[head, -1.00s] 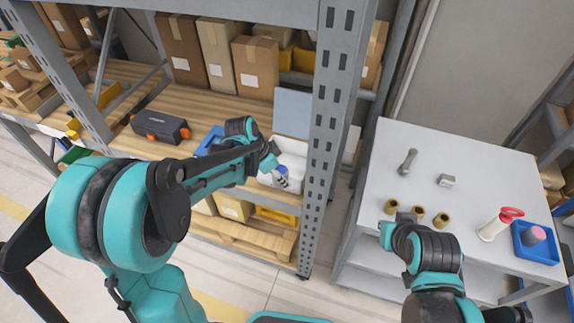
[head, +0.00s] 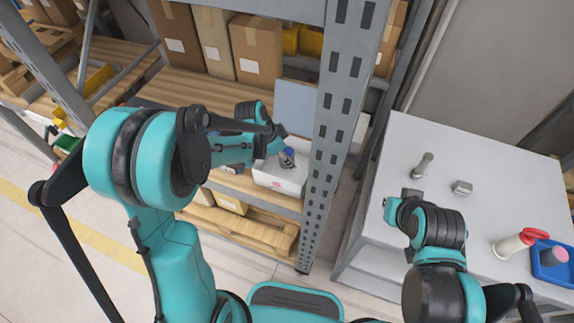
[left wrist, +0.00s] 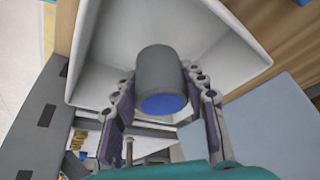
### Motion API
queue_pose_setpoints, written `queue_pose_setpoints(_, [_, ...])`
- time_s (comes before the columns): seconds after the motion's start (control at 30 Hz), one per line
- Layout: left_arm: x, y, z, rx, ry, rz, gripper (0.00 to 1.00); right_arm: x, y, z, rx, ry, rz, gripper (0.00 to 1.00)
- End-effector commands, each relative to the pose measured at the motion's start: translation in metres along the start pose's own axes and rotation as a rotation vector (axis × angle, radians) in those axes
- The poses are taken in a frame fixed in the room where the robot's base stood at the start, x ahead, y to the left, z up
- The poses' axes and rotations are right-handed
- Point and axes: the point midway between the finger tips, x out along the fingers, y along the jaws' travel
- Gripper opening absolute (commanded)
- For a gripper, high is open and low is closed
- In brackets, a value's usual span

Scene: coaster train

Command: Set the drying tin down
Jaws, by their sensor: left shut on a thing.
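The drying tin appears to be the grey cylinder with a blue end (left wrist: 160,72) in the left wrist view. My left gripper (left wrist: 163,108) is shut on it, one finger on each side. Behind it is the inside of a white bin (left wrist: 225,62); I cannot tell whether the tin touches the bin's floor. In the head view my left gripper (head: 286,157) is at the white bin (head: 277,181) on the shelf, and a little blue of the tin shows there. My right gripper (head: 408,196) is over the left part of the grey table; its fingers are unclear.
A rack upright (head: 330,130) stands just right of the bin. A pale blue panel (head: 293,105) stands behind it, and cardboard boxes (head: 215,42) line the shelf's back. The grey table (head: 500,150) holds a bolt-like part (head: 423,164), a metal block (head: 462,187) and a blue tray (head: 550,270).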

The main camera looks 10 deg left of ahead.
Motion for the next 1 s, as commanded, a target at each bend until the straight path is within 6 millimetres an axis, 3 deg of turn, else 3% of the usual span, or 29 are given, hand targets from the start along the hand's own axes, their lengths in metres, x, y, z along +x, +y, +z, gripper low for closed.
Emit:
queue_pose_setpoints(0.37, [0.040, -0.001, 0.016, 0.000, 0.000, 0.000, 0.11, 0.012, 0.000, 0.008, 0.000, 0.000, 0.000, 0.00])
queue_pose_setpoints(0.73, [0.044, 0.000, 0.018, 0.000, 0.000, 0.000, 0.11, 0.015, 0.000, 0.010, 0.000, 0.000, 0.000, 0.00])
queue_pose_setpoints(0.77, [0.044, 0.000, 0.018, 0.000, 0.000, 0.000, 0.45, 0.015, 0.000, 0.010, 0.000, 0.000, 0.000, 0.00])
queue_pose_setpoints(0.83, [0.043, 0.000, 0.018, 0.000, 0.000, 0.000, 0.63, 0.014, 0.000, 0.010, 0.000, 0.000, 0.000, 0.00])
queue_pose_setpoints(1.0, [0.043, 0.000, 0.018, 0.000, 0.000, 0.000, 0.63, 0.014, 0.000, 0.009, 0.000, 0.000, 0.000, 0.00])
